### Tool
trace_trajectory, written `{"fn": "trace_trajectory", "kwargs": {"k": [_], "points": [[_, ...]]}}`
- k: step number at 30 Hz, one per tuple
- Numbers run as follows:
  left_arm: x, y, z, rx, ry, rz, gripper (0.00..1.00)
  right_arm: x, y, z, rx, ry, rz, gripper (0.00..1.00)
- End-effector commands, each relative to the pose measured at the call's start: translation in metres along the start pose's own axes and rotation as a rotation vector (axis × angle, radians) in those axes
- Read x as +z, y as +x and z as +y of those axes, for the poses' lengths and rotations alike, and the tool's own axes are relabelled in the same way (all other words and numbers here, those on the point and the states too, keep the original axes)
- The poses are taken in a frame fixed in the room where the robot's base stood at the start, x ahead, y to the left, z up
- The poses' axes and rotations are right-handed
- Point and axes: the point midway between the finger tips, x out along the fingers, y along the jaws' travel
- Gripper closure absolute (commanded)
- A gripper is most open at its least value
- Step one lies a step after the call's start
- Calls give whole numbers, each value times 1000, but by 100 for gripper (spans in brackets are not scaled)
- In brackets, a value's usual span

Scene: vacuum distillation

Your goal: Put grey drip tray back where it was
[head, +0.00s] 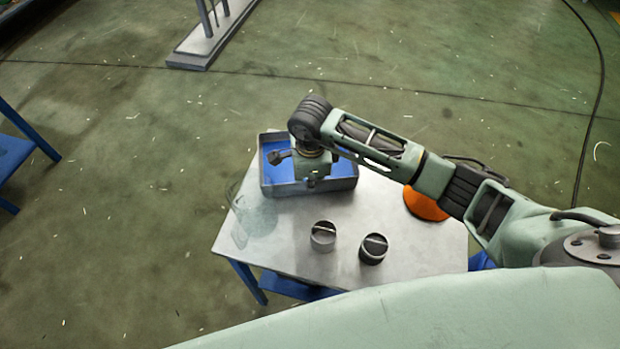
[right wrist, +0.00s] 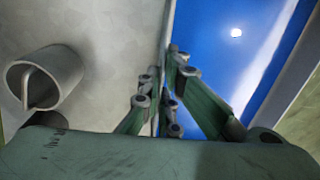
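The grey drip tray (head: 335,186) has grey walls and a blue inside floor. It is at the back left of the small table (head: 420,250); I cannot tell whether it rests on the top or is slightly raised. My right gripper (head: 312,180) is over its near side, with the arm coming from the right. In the right wrist view the tray's wall (right wrist: 168,22) runs between the two fingers of the gripper (right wrist: 162,75). The fingers are close together and appear shut on that wall. The left gripper is not in view.
Two grey cups with crossbars, one (head: 323,236) and a darker one (head: 373,248), stand near the table's front. An orange round thing (head: 427,205) is at the right, partly under my arm. A faint glassy shape (head: 254,218) is at the left corner.

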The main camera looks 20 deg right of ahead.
Motion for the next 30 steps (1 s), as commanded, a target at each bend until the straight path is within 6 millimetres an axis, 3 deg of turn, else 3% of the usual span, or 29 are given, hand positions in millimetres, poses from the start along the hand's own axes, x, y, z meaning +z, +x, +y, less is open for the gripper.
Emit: {"fn": "trace_trajectory", "kwargs": {"k": [8,16,25,30], "points": [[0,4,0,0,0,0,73,1,1,-2,-6,-1,-3,100],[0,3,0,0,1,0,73,0,1,0,-1,-1,-2,77],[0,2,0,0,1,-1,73,0,0,0,-1,-1,-2,77],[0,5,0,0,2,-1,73,1,-14,-2,-5,-2,-4,77]]}}
